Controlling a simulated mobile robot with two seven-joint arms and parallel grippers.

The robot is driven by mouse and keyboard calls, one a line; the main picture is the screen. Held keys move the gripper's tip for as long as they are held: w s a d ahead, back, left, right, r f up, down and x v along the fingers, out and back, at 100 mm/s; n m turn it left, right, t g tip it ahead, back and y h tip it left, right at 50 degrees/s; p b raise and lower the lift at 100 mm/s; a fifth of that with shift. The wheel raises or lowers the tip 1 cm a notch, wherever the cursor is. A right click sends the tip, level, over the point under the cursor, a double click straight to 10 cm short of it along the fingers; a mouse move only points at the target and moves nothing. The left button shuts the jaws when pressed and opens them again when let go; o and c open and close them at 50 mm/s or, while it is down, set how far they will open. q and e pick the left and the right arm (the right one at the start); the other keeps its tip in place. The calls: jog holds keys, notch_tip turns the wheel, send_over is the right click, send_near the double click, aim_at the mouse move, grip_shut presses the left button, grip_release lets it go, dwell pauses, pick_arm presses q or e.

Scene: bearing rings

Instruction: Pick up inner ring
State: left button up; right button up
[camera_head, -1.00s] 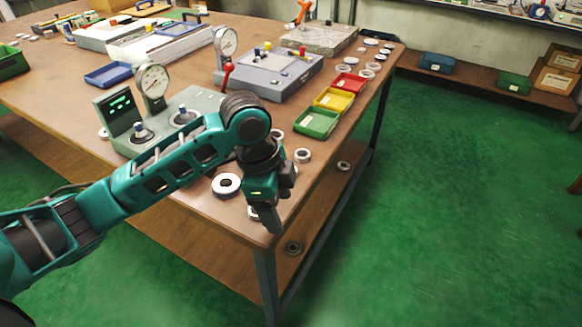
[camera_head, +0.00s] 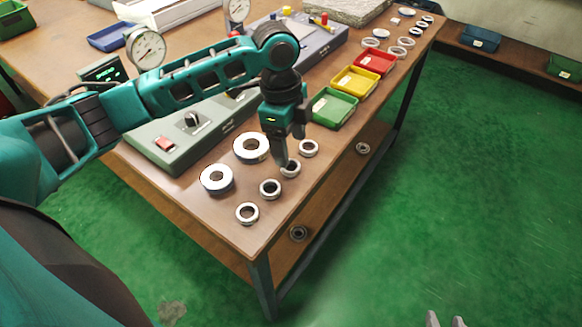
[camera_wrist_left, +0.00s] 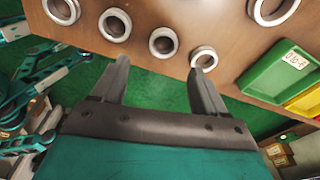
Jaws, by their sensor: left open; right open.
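Several small metal rings stand in a row along the table's right edge; which is the inner ring is not marked. My left gripper (camera_head: 287,158) points down at one small ring (camera_head: 290,170) and partly covers it in the head view. In the left wrist view my left gripper (camera_wrist_left: 160,68) is open and empty, and that ring (camera_wrist_left: 163,42) shows between and beyond the fingertips. Other small rings lie on both sides: one nearer the green bin (camera_head: 309,148), two nearer the front corner (camera_head: 270,189) (camera_head: 247,213).
Two larger rings (camera_head: 216,180) (camera_head: 251,149) lie left of the row. A grey-green gauge base (camera_head: 185,145) stands behind them. A green bin (camera_head: 334,108), a yellow bin (camera_head: 356,82) and a red bin (camera_head: 375,63) line the right edge. The front corner is bare.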

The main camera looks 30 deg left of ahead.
aim_at(291, 171)
pick_arm(q)
jog(key=f, duration=0.2)
jog(key=f+b, duration=0.1)
jog(key=f, duration=0.2)
jog(key=shift+w+a, duration=0.1)
jog(key=shift+a, duration=0.1)
jog(key=shift+d+f, duration=0.1)
jog(key=shift+f, duration=0.4)
jog(key=c, duration=1.2)
